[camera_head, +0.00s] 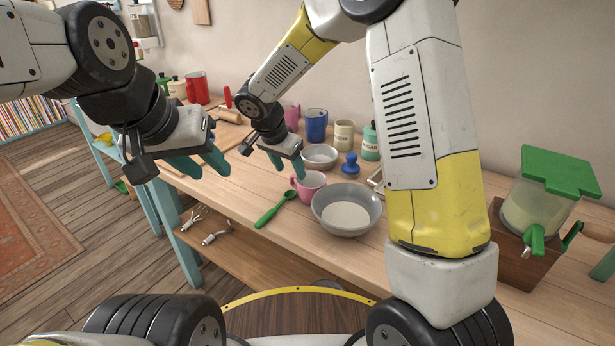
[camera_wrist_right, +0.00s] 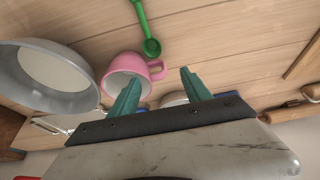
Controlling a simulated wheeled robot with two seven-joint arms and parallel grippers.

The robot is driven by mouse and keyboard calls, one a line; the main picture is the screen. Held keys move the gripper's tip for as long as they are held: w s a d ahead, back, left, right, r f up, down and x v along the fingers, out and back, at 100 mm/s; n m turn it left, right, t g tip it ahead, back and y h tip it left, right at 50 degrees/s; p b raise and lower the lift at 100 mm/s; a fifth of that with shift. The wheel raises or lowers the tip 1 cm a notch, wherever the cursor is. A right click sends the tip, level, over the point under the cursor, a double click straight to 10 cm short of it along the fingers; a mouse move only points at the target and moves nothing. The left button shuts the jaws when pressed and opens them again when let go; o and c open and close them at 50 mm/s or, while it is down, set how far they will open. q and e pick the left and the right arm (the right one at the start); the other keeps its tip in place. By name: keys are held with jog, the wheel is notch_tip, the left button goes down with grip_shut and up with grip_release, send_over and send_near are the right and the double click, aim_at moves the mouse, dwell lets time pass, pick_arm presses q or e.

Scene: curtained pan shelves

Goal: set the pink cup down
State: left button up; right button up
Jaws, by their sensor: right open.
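A pink cup (camera_head: 311,188) stands upright on the wooden counter, touching or very close to the left side of a grey bowl (camera_head: 347,210). In the right wrist view the pink cup (camera_wrist_right: 124,66) has its handle turned toward the space between the fingers. My right gripper (camera_head: 289,172) is open, just behind and above the cup's handle side. Its teal fingers also show in the right wrist view (camera_wrist_right: 160,80), with nothing held between them. My left gripper (camera_head: 207,168) is open and empty at the counter's left front edge.
A green spoon (camera_head: 275,209) lies left of the cup. Behind are a smaller bowl (camera_head: 320,156), a blue stamp-like object (camera_head: 348,166), a blue mug (camera_head: 316,125) and another pink mug (camera_head: 292,116). A green-lidded dispenser (camera_head: 540,205) stands at right.

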aim_at(293, 176)
jog(key=x, duration=0.4)
jog(key=shift+d+f, duration=0.15)
jog(key=shift+f, duration=0.15)
grip_shut()
